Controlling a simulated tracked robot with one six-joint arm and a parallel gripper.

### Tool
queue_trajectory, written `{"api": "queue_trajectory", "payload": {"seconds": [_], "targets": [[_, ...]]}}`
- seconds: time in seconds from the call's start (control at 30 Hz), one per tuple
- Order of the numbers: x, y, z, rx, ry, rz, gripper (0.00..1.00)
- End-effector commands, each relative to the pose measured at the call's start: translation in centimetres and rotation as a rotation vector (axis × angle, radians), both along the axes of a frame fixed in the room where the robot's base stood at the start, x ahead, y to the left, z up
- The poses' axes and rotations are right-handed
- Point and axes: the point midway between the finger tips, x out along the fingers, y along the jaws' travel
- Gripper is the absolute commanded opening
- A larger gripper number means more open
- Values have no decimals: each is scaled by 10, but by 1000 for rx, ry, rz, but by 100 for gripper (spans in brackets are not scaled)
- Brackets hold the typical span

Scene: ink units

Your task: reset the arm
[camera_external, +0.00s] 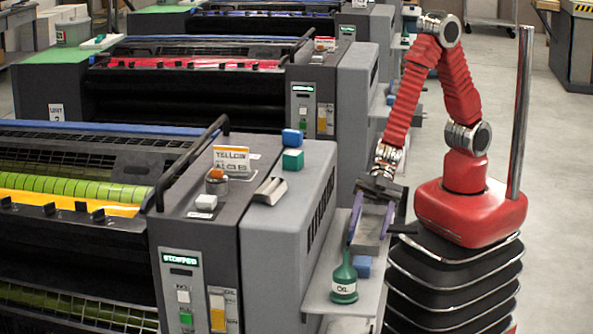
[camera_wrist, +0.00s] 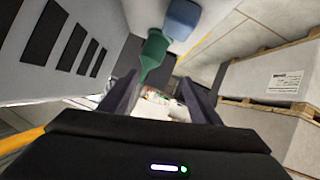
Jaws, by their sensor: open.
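My red arm (camera_external: 452,80) is bent, its elbow up and its forearm reaching down to the left from the red base. My gripper (camera_external: 371,224) hangs over the narrow grey side shelf of the nearest printing unit, its purple fingers pointing down and apart. In the wrist view my gripper (camera_wrist: 160,98) is open, with nothing held between the fingers. A green oil bottle (camera_external: 343,280) stands on the shelf in front of the fingers. The bottle also shows in the wrist view (camera_wrist: 154,50), beyond the fingers.
A blue block (camera_external: 363,266) lies on the shelf (camera_external: 320,298) beside the bottle. Green (camera_external: 293,160) and blue (camera_external: 291,137) blocks, a grey curved piece (camera_external: 269,191) and a yellow-labelled card (camera_external: 231,160) sit on the unit's top. Boxes on pallets (camera_wrist: 268,80) show right in the wrist view.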

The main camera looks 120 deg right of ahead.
Motion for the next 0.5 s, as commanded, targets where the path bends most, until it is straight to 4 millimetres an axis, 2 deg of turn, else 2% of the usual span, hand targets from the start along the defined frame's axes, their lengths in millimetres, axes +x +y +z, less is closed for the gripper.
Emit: {"api": "queue_trajectory", "payload": {"seconds": [0.17,0.27,0.5], "targets": [[9,-18,27,-69,-4,-94,57],[10,-36,43,-103,8,-164,57],[-2,-83,78,-160,64,-348,57]]}}
